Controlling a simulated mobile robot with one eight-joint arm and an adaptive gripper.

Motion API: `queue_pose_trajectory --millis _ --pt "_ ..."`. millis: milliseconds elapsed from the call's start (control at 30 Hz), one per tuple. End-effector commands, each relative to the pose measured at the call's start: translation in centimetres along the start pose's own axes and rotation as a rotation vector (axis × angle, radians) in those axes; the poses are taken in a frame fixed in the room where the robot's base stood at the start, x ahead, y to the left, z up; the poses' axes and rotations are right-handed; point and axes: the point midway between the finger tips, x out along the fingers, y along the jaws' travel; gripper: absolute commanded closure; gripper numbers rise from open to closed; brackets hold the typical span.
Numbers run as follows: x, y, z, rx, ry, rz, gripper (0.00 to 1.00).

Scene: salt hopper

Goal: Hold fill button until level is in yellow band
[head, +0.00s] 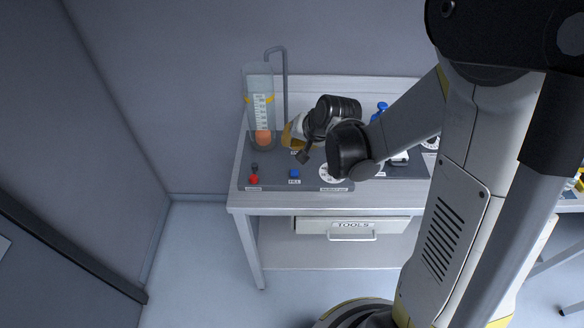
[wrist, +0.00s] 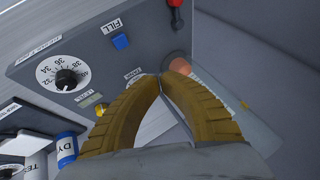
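The blue fill button (head: 294,174) sits on the grey panel near the table's front, above its FILL label. In the wrist view the button (wrist: 120,40) is uncovered, beyond my fingertips. The clear upright hopper tube (head: 259,88) has a white scale, with orange material (head: 263,137) only at its bottom. The yellow band (head: 271,99) is well above the material. The tube lies behind my right finger in the wrist view. My gripper (head: 289,138) is above the panel beside the tube, apart from the button. Its yellow-brown fingertips (wrist: 162,78) are together, with nothing seen between them.
A red-handled lever (head: 254,178) stands left of the button. A numbered dial (wrist: 64,75) is on the panel; my arm partly covers it in the head view. A TOOLS drawer (head: 352,226) is below the tabletop.

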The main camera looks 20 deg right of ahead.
Motion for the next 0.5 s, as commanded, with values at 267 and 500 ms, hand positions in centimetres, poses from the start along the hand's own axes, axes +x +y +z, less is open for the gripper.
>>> queue_pose_trajectory --millis 267,500 --pt "0.1 0.1 0.1 -0.001 0.0 0.0 1.0" --pt "1.3 0.7 0.7 -0.001 0.0 0.0 1.0"
